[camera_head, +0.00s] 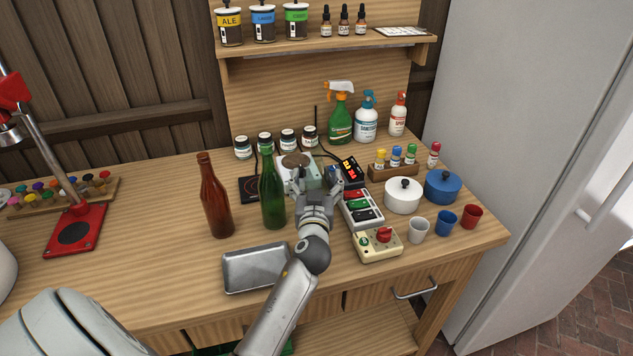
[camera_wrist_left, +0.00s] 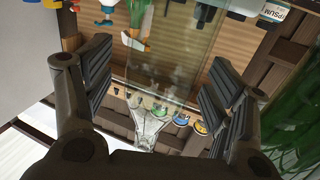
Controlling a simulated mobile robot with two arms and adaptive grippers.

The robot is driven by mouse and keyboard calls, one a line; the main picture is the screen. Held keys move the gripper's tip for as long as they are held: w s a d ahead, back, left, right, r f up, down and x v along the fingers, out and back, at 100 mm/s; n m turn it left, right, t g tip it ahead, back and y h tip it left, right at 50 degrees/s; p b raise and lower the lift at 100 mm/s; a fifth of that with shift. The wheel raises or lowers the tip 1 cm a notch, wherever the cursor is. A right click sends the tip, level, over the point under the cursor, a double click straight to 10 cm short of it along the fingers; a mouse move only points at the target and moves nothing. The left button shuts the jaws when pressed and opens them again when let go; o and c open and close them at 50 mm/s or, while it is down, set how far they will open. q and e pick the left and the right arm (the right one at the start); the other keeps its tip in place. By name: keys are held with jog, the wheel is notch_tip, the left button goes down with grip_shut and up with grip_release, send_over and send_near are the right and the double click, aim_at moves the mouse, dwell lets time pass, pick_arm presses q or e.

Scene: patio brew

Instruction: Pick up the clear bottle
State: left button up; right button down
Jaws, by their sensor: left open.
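My left gripper (camera_head: 316,184) reaches over the table just right of the green bottle (camera_head: 272,190), beside the scale. In the left wrist view the gripper (camera_wrist_left: 160,75) is open, its two dark ridged fingers well apart. A see-through, faintly tinted shape, seemingly the clear bottle (camera_wrist_left: 185,65), shows between the fingers in that view, with a narrower glassy end lower down. I cannot tell whether either finger touches it. In the head view I cannot make out the clear bottle; my gripper and arm cover that spot. My right gripper is not in view.
A brown bottle (camera_head: 215,195) stands left of the green one. A metal tray (camera_head: 255,268) lies in front. A switch box (camera_head: 361,209), a beige timer box (camera_head: 377,244), a white pot (camera_head: 403,196) and cups crowd the right. Green glass (camera_wrist_left: 290,130) is close at the wrist view's right.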

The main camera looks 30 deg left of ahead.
pick_arm(q)
jog(key=shift+w+a, duration=0.4)
jog(key=shift+w, duration=0.15)
jog(key=c, duration=1.3)
jog(key=shift+o, duration=0.2)
jog(key=shift+r, duration=0.15)
